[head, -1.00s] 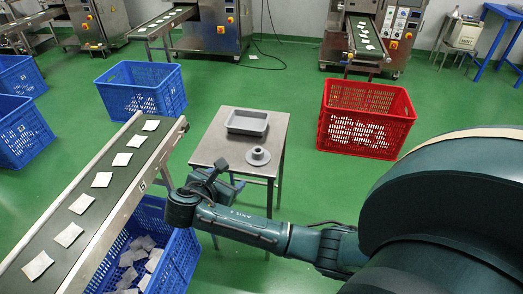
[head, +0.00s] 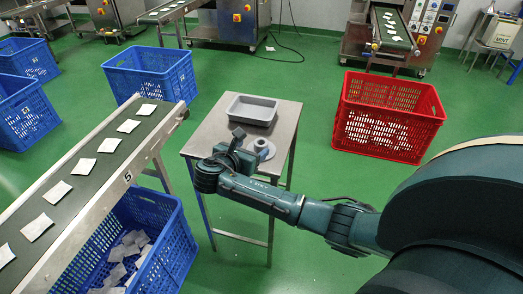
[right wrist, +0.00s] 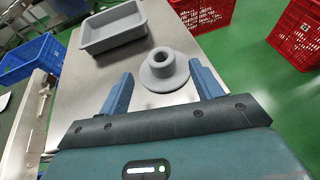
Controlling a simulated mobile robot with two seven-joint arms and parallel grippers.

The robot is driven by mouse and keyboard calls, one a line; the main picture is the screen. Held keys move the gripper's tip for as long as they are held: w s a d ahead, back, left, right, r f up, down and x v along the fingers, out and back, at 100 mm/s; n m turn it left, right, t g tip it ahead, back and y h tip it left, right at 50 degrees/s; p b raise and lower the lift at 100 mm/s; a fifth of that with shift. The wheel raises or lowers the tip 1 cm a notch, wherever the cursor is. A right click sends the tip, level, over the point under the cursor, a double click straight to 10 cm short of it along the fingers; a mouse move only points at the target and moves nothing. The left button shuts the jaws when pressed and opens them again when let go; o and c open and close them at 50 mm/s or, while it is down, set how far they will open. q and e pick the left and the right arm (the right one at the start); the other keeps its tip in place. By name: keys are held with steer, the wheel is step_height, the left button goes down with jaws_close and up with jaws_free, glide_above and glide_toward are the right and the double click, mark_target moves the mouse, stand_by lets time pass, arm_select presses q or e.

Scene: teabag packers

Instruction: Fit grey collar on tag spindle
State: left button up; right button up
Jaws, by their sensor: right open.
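The grey collar (head: 264,149), a round flange with a raised hollow hub, stands flange down on the small metal table (head: 207,137). The right wrist view shows the collar (right wrist: 164,72) with the hole in its hub facing up. My right gripper (head: 244,147) is open and partly covers the collar in the head view. In the right wrist view its two blue fingers (right wrist: 161,70) stand apart, one to each side of the collar, with visible gaps. I cannot make out a tag spindle. My left gripper is not in view.
A grey tray (head: 252,109) sits behind the collar on the same table. A conveyor (head: 75,185) with teabags runs along the left, above a blue crate (head: 172,245). A red crate (head: 388,116) stands right of the table, with open green floor between.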

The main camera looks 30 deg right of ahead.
mark_target(263, 142)
steer(key=b+x, duration=0.1)
steer(key=x, duration=0.6)
steer(key=shift+d+f+b, duration=0.15)
steer(key=shift+f+b, duration=0.05)
steer(key=shift+b, duration=0.1)
steer(key=shift+c, duration=0.4)
steer(key=c, duration=1)
